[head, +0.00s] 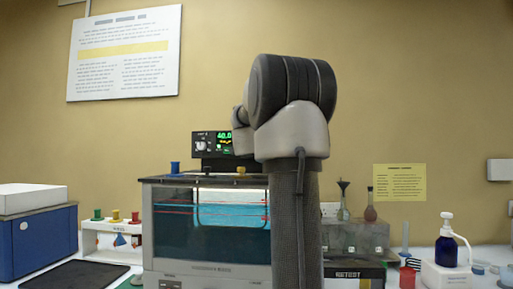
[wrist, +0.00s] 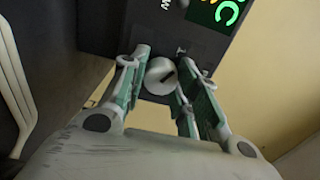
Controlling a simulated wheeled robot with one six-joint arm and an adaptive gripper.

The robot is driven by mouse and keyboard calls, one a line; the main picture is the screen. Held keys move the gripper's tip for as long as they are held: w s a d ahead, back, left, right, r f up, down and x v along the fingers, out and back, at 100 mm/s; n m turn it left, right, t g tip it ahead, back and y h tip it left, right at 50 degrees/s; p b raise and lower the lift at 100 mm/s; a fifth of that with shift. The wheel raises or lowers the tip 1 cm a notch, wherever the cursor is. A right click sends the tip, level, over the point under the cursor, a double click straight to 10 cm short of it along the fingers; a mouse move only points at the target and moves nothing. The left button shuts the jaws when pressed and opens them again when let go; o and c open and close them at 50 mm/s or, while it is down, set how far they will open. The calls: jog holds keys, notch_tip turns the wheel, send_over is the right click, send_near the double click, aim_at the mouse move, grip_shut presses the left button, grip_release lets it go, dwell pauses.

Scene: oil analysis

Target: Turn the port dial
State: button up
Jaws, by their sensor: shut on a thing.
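In the wrist view, a small round white dial (wrist: 157,74) with a dark pointer mark sits on the dark front of a control box (wrist: 130,22). My gripper (wrist: 162,70) is shut on this dial, with one green-padded finger on each side of it. The pointer mark is tilted. In the head view, the control box (head: 212,163) stands on top of the glass-fronted bath, with a lit display (head: 224,143) and a pale knob (head: 201,146). My arm hides my gripper and the box's right side there.
The glass-fronted bath (head: 205,270) stands below the box. A blue case (head: 45,240) and a rack with coloured stoppers (head: 108,241) are at left. Glassware (head: 370,206) and a blue pump bottle (head: 446,250) are at right.

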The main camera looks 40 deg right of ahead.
jog(key=shift+f, duration=0.1)
dwell(0.3)
jog(key=o, duration=1)
jog(key=v, duration=1.2)
